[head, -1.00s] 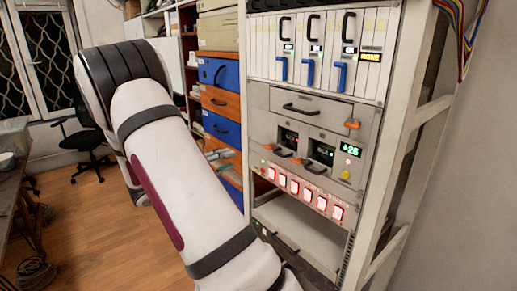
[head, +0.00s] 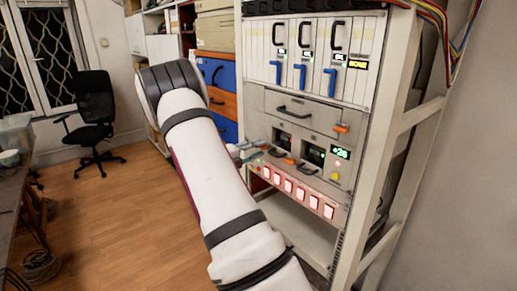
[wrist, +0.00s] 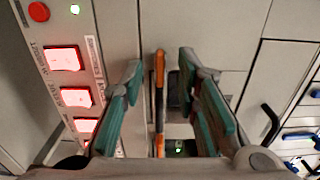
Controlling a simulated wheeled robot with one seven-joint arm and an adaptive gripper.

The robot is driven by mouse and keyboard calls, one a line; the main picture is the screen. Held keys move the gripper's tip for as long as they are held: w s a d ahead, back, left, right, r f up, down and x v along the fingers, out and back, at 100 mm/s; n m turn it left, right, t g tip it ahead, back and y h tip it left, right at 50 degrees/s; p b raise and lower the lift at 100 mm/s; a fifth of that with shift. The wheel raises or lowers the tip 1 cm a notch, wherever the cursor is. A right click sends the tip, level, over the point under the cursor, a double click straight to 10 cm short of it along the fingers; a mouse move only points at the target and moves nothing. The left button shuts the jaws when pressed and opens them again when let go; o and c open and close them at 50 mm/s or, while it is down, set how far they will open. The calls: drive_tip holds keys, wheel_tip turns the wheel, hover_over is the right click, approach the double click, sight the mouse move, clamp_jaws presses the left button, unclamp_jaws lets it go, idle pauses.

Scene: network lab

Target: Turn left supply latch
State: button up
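The left supply (head: 283,138) is a small module with a dark display and a handle, in the middle of the rack. An orange latch (wrist: 160,85) stands upright in the wrist view, and I take it to be the left supply's. My gripper (wrist: 160,72) is open, with one teal-padded finger on each side of the latch and a gap on both sides. In the head view my gripper (head: 246,151) is at the left edge of the supply row. It partly hides the left latch there. The right supply (head: 314,153) sits beside it with its own orange latch (head: 290,161).
A row of lit red switches (head: 296,192) runs just below the supplies; they also show at the left in the wrist view (wrist: 68,97). Blue-handled modules (head: 300,75) and a grey drawer (head: 290,108) are above. Open floor (head: 110,220) lies left.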

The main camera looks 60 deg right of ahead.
drive_tip(key=shift+d, duration=0.2)
drive_tip(key=shift+c, duration=0.3)
clamp_jaws()
drive_tip(key=shift+f+n+b, duration=0.15)
drive_tip(key=shift+n+b, duration=4.1)
drive_tip(key=shift+n, duration=4.75)
drive_tip(key=shift+a, duration=0.1)
